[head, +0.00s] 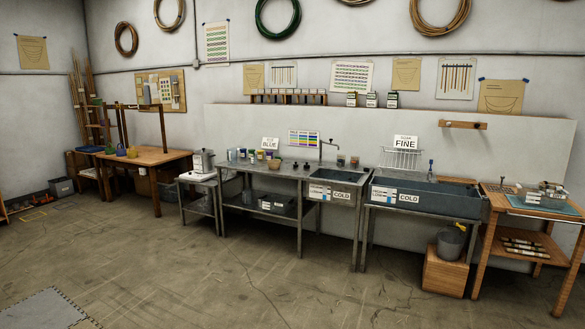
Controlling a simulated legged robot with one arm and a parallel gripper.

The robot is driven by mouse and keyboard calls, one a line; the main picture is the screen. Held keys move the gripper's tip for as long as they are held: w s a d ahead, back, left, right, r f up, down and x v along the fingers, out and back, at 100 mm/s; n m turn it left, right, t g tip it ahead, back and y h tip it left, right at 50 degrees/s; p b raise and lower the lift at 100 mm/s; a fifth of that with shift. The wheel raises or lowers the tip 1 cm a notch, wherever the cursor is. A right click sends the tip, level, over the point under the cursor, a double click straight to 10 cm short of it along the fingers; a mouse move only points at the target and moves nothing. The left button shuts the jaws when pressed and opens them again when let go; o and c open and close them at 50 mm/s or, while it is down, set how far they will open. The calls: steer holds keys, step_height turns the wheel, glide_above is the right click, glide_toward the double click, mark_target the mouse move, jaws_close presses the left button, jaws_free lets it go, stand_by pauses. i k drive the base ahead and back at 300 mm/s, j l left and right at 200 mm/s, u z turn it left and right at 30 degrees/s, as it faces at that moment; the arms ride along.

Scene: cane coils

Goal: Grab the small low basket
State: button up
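I cannot make out a small low basket for certain. Small coloured containers (131,152), one green and others yellowish, stand on the wooden table (165,156) at the left; they are too small to tell whether any is a basket. A white wire rack (401,158) stands behind the large sink on the right. My gripper is not in view.
A metal bench with a small sink (334,190) and a large blue-grey sink (425,197) line the wall. A wooden cart (540,211) stands far right, and a bucket (450,243) sits on a wooden box (444,272). The concrete floor (230,275) in front is clear.

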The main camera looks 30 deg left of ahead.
mark_target(273, 166)
steer(key=i+j+u, duration=0.9)
steer(key=i, duration=0.65)
steer(key=i+u, duration=0.35)
steer(key=i, duration=2.9)
steer(key=i+j+z, duration=0.1)
steer(key=i+z, duration=0.3)
steer(key=i, duration=0.15)
steer(key=i+j+z, duration=0.85)
steer(key=i, duration=0.15)
steer(key=i+j+z, duration=0.4)
steer(key=j, duration=0.1)
